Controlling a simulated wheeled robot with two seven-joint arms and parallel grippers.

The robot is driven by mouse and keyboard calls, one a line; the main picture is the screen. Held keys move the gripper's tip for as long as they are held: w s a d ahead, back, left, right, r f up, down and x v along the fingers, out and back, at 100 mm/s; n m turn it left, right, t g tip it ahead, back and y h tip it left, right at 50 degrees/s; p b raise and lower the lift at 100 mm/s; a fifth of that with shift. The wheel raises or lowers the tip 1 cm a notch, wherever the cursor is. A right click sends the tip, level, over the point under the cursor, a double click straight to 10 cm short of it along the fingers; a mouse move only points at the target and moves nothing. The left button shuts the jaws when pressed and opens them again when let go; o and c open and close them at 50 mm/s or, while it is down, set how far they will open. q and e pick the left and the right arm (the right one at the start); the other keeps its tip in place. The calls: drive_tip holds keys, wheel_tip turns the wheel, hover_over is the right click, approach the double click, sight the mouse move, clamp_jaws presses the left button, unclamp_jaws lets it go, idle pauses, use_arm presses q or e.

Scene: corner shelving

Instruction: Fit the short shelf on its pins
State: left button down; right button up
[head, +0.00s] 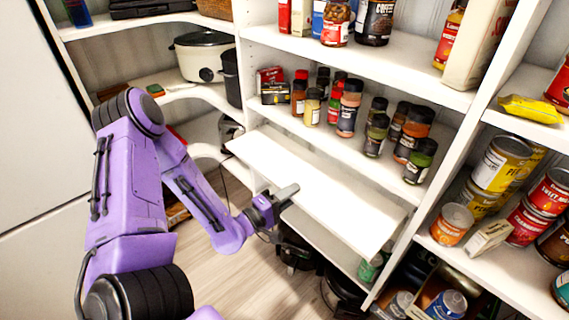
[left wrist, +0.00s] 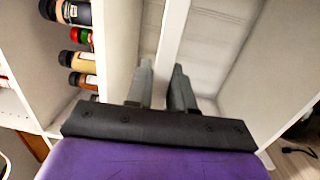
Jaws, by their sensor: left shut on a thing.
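The short shelf (head: 325,190) is a plain white board in the middle bay, below the spice shelf. Its left end reaches across the front of the left upright, and its right end lies close to the right upright. My left gripper (head: 284,196) is shut on the board's front edge, left of its middle. In the left wrist view the two grey fingers (left wrist: 160,88) stand on either side of the board's narrow white edge (left wrist: 173,40). The pins are not visible, so I cannot tell whether the board touches them. My right gripper is not in view.
The spice shelf (head: 335,130) above holds several jars and bottles. A lower shelf (head: 325,242) lies beneath the board, with dark pots (head: 340,292) below. Cans (head: 500,165) fill the right bay. A slow cooker (head: 204,57) stands on the left corner shelving. Open floor lies in front.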

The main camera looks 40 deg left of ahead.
sight(328, 169)
use_arm(q)
drive_tip(key=shift+w+d+b, duration=0.2)
drive_tip(key=shift+w+b, duration=0.6)
drive_tip(key=shift+w, duration=1.8)
drive_tip(key=shift+w+d+b, duration=0.2)
drive_tip(key=shift+w+b, duration=0.65)
drive_tip(key=shift+w, duration=1.8)
drive_tip(key=shift+w+d+b, duration=0.2)
drive_tip(key=shift+w+b, duration=0.6)
drive_tip(key=shift+w, duration=2)
drive_tip(key=shift+f+b, duration=0.4)
drive_tip(key=shift+s+f, duration=0.1)
drive_tip(key=shift+f, duration=0.15)
